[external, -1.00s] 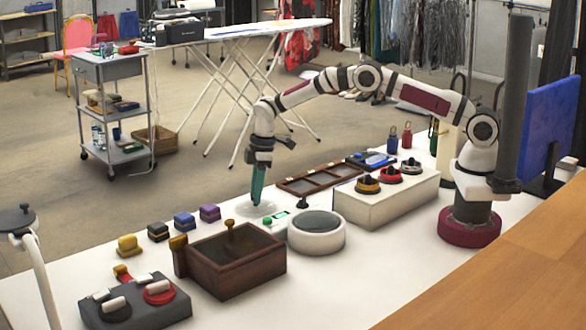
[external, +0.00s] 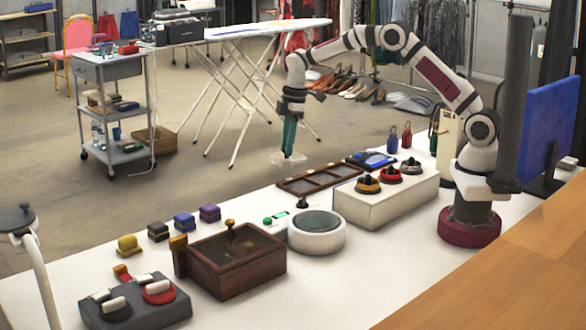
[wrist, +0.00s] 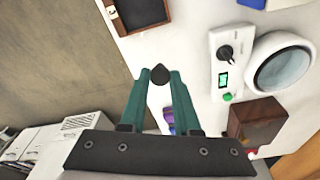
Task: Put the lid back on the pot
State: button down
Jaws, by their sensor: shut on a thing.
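My gripper (external: 289,151), with teal fingers, is raised above the far edge of the white table, behind the compartment tray. Its fingers are shut on the lid's dark knob, which shows between the fingertips in the wrist view (wrist: 160,75). The lid (external: 291,159) shows only as a faint, pale, see-through disc under the fingertips. A low white round pot (external: 316,238) with a grey interior stands on the table, to the right of and nearer than the gripper. In the wrist view the pot (wrist: 263,50) is at the upper right, apart from the fingers.
A control panel (wrist: 222,65) with a dial and green button lies beside the pot. A brown box (external: 240,275) with a brass knob stands left of it. The compartment tray (external: 313,180) and a white block (external: 385,205) with several knobbed lids are behind and right.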

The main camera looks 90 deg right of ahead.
jog(key=s+a+r+n, duration=0.1)
jog(key=s+a+n, duration=0.3)
jog(key=a, duration=0.8)
jog(key=s+a+r+n, duration=0.1)
jog(key=s+a+n, duration=0.3)
jog(key=a, duration=0.9)
notch_tip(320, 180, down, 6)
jog(key=shift+s+d+f+m+g+y, duration=0.2)
jog(key=shift+s+m+g+y, duration=0.1)
jog(key=shift+m+y, duration=0.1)
jog(key=shift+f, duration=0.15)
jog(key=shift+c, duration=0.4)
grip_release()
